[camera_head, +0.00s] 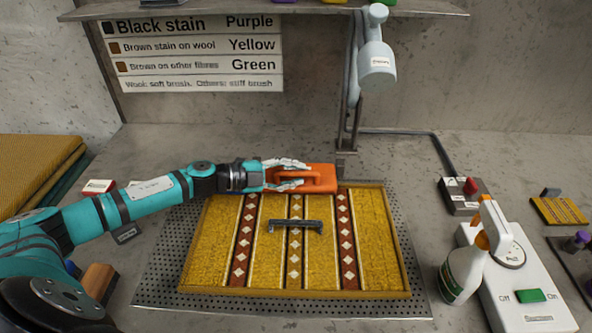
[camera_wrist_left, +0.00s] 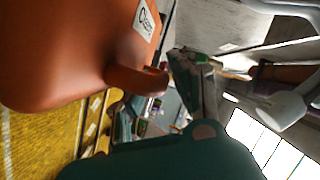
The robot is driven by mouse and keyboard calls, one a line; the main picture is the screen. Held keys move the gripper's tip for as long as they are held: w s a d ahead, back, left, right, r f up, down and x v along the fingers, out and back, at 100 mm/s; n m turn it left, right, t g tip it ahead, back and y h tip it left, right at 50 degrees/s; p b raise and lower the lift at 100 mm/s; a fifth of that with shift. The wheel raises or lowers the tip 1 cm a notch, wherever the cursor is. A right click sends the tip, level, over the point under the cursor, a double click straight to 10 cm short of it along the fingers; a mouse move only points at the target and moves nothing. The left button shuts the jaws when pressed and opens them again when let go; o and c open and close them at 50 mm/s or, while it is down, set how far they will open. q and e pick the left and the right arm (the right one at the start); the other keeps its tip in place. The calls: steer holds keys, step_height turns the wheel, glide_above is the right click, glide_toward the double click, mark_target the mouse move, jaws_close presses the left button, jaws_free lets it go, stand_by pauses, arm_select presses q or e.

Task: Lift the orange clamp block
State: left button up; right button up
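The orange clamp block (camera_head: 318,180) is at the back edge of the patterned rug (camera_head: 215,245), near the lamp post. My left gripper (camera_head: 290,176) reaches it from the left, with its pale fingers at the block's left part, one on the far side and one on the near side. In the left wrist view the block (camera_wrist_left: 60,50) fills the upper left, with a label and a loop-like handle; one finger shows beside the handle. The other finger is hidden there, and a firm grip cannot be made out. My right gripper is not in view.
A dark bar (camera_head: 295,225) lies on the rug, which rests on a perforated plate (camera_head: 165,290). A lamp (camera_head: 376,65) hangs behind. A spray bottle (camera_head: 465,270) and a white switch unit (camera_head: 530,305) stand at right. A wooden-backed brush (camera_head: 98,280) is at left.

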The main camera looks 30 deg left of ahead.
arm_select(q)
steer(key=shift+w+d+f, duration=0.1)
steer(key=shift+w+d, duration=0.2)
steer(key=shift+c, duration=0.2)
jaws_close()
